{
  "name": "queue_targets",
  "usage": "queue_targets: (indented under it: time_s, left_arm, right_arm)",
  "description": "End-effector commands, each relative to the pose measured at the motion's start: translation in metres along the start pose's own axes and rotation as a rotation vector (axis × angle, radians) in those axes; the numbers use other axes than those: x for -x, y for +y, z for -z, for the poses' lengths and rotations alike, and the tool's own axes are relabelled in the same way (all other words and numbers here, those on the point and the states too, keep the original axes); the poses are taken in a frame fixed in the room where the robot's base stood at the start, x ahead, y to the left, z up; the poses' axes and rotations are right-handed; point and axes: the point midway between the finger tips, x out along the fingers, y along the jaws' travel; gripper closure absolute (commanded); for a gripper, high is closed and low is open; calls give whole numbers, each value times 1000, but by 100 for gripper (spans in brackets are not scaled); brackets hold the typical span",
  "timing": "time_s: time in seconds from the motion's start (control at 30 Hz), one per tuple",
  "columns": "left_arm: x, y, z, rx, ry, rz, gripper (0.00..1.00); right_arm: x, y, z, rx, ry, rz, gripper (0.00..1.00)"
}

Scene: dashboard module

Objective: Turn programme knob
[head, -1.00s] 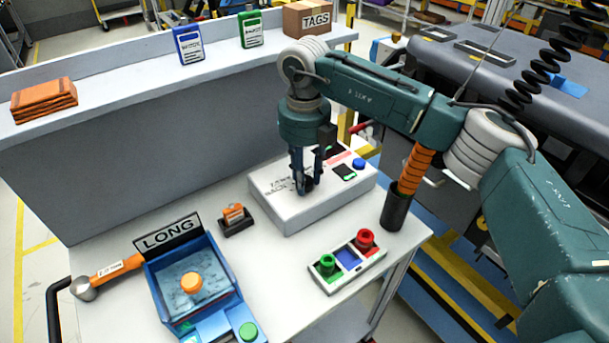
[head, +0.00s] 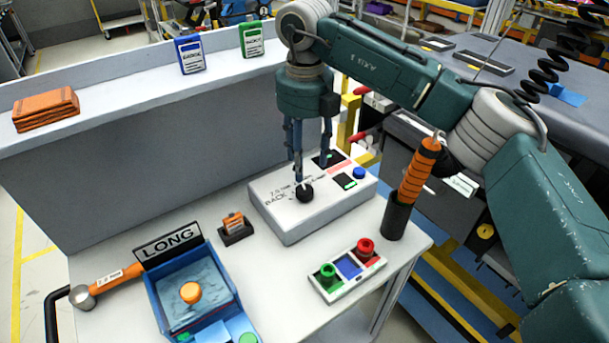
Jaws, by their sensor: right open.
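The programme knob (head: 305,192) is a small black knob with a light pointer mark, on top of the white control box (head: 283,221) near the middle of the table. Its pointer seems to aim toward the back of the box; lettering beside it is partly readable, with "BACK" on it. My right gripper (head: 312,165) points down above the box, just behind and above the knob. Its blue fingers are apart with nothing between them, and the knob is free of them. My left gripper is not in view.
The box also carries a blue button (head: 359,173) and small dark panels. A tray with green and red knobs (head: 366,246), an orange-handled tool in a black holder (head: 397,217), and a blue bin (head: 157,292) with a "LONG" sign stand nearby. A shelf runs behind.

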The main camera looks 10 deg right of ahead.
Motion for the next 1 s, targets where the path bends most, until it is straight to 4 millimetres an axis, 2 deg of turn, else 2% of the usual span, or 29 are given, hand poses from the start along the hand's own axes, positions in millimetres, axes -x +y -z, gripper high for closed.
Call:
queue_targets:
  time_s: [0.1,0.23,0.67,0.77,1.0]
  left_arm:
    - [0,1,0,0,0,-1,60]
    - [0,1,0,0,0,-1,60]
    - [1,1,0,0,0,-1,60]
    - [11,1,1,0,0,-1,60]
    - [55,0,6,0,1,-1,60]
  right_arm:
    - [22,1,0,1,-2,0,49]
    - [36,0,0,1,0,1,49]
    - [43,0,0,1,1,0,49]
    - [54,0,0,1,0,0,49]
    - [97,0,0,1,0,0,49]
